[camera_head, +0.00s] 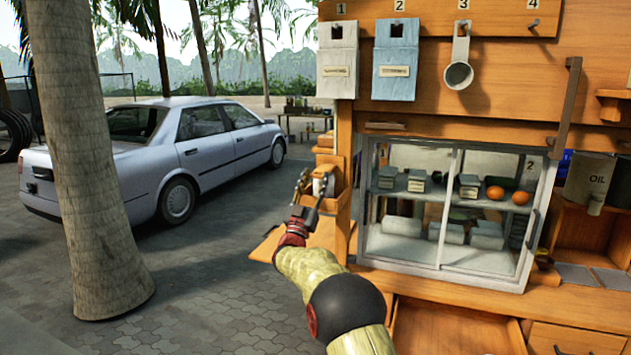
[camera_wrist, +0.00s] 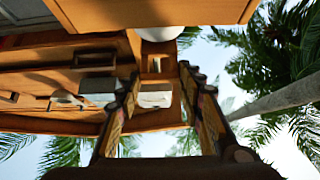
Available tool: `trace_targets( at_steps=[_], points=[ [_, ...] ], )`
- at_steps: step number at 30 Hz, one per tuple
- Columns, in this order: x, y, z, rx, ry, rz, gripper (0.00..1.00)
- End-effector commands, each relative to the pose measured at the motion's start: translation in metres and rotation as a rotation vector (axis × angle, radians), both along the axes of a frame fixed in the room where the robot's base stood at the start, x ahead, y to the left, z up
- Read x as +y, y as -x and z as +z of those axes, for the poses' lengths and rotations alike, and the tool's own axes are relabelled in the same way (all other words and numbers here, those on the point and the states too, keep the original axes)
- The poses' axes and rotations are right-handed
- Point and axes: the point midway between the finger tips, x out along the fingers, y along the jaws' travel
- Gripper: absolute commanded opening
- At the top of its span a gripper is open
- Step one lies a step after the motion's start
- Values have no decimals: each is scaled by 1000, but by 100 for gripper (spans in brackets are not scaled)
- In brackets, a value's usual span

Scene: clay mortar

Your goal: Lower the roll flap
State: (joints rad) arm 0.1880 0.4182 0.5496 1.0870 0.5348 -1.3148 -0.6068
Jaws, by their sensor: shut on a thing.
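A small wooden roll holder (camera_head: 326,160) is fixed to the left side of the wooden cabinet, with a pale round roll (camera_head: 324,184) in it. The roll also shows as a white rounded shape at the top of the wrist view (camera_wrist: 160,33). My gripper (camera_head: 306,192) is at the holder's left front, its fingertips against the wood beside the roll. In the wrist view my gripper (camera_wrist: 159,80) has its two fingers on either side of a small wooden piece (camera_wrist: 154,64), which looks like the roll flap. The fingers hide the exact contact.
A glazed cabinet (camera_head: 440,272) with jars and oranges stands right of the holder. A wooden board (camera_head: 268,243) juts out below my gripper. Packets (camera_head: 337,80) and a scoop (camera_head: 459,74) hang above.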

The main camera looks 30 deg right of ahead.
Motion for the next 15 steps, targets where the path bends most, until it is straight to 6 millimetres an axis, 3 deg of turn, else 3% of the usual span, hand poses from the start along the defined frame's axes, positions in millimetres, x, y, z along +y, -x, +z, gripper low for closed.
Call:
trace_targets(
  at_steps=[1, 7, 8, 15],
  points=[
    [-5, -3, -20, 28, -14, -3, 0],
    [-6, -3, -21, 30, -15, -4, 0],
    [-6, -3, -21, 30, -15, -4, 38],
    [-6, -3, -21, 31, -14, -5, 52]
  ],
)
